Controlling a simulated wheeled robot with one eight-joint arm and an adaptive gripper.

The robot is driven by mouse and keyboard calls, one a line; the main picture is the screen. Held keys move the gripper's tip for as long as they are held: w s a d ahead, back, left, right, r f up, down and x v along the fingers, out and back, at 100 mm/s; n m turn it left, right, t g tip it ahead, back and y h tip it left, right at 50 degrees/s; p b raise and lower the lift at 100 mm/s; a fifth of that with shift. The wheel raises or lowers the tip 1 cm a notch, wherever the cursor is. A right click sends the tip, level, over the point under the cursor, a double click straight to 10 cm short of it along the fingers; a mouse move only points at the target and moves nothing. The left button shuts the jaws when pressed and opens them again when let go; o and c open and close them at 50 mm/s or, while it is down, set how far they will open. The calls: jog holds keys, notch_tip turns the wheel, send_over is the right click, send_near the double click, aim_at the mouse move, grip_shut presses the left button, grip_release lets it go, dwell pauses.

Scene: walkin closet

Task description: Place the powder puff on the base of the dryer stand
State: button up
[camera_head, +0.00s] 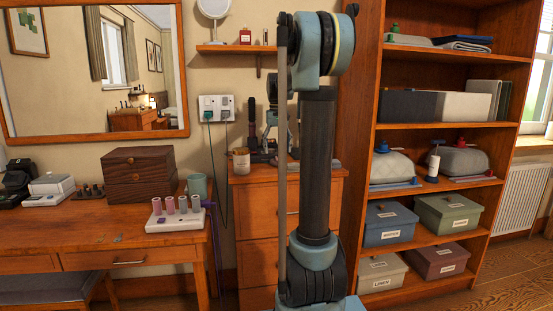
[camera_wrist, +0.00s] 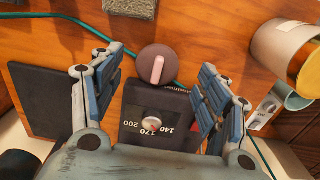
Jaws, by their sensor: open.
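In the wrist view a round dark mauve disc with a pale pink strip, which looks like the powder puff (camera_wrist: 147,58), lies on the wooden top. It appears between the fingertips of my gripper (camera_wrist: 161,64), which is open, with nothing held. A dark device with a temperature dial (camera_wrist: 135,122) lies just below the puff in the picture, between the fingers. A flat dark slab (camera_wrist: 38,100) lies left of the gripper; I cannot tell whether it is the base of the dryer stand. In the head view my arm hides much of the dresser top.
A beige cup (camera_wrist: 280,42) and a teal mug (camera_wrist: 290,97) stand at the right in the wrist view. A green cable (camera_wrist: 92,28) runs behind the puff. A grey textured block (camera_wrist: 130,7) is at the top edge. In the head view a shelf unit (camera_head: 445,132) stands right of the dresser (camera_head: 258,220).

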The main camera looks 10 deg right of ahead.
aim_at(277, 158)
notch_tip(277, 158, up, 7)
jog(key=shift+f, duration=0.15)
